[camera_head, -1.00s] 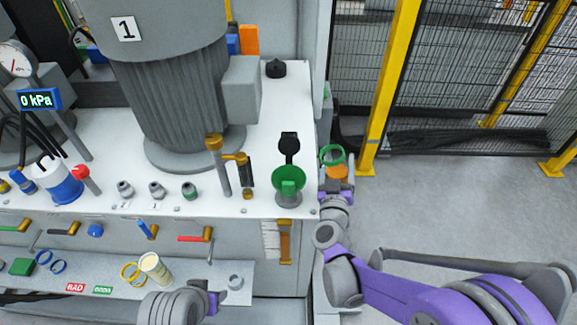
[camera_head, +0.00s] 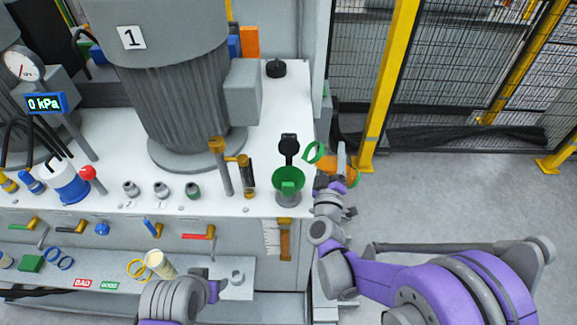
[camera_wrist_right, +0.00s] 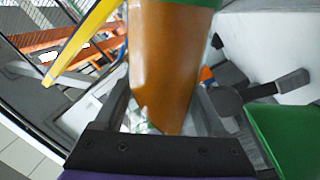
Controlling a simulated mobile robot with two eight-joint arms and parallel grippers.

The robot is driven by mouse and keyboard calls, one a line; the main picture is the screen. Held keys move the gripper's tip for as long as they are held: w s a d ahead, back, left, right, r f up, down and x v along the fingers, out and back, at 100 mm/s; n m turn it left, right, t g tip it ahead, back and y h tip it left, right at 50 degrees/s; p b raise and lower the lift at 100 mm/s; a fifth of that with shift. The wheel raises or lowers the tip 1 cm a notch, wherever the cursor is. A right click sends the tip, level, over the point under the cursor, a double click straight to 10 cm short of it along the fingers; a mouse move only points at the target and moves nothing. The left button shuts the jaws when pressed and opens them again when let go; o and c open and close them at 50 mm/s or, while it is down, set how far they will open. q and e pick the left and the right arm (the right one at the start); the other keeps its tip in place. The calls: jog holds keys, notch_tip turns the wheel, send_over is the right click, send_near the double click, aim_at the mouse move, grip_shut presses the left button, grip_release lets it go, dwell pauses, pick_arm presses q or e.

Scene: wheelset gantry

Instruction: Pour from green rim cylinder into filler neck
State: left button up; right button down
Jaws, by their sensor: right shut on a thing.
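The green rim cylinder (camera_head: 314,152) is in my right gripper (camera_head: 338,178), just right of the filler neck. It is tilted, its green rim toward the left. In the right wrist view its orange-brown body (camera_wrist_right: 172,60) stands between the two fingers of my right gripper (camera_wrist_right: 165,100), which is shut on it. The filler neck (camera_head: 288,198) has a green funnel (camera_head: 288,178) in it and a black flipped-up cap (camera_head: 289,147) behind. The rim is apart from the funnel, and I see no stream. My left gripper (camera_head: 213,289) is low near the shelf; its jaws are unclear.
A brass tap fitting (camera_head: 218,150) stands left of the funnel. A large grey motor (camera_head: 180,100) marked 1 is behind it. A cream cup (camera_head: 160,264) sits on the front shelf (camera_head: 110,270) near my left gripper. A yellow post (camera_head: 388,90) and mesh fence stand at the right.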

jog(key=shift+d+r+n+p, duration=0.1)
jog(key=shift+r+n+p, duration=0.8)
jog(key=shift+n, duration=0.3)
dwell(2.0)
jog(key=shift+r+n+t+y+p, duration=0.3)
jog(key=shift+r+n+y+p, duration=0.35)
jog(key=shift+n+p, duration=0.65)
dwell(2.1)
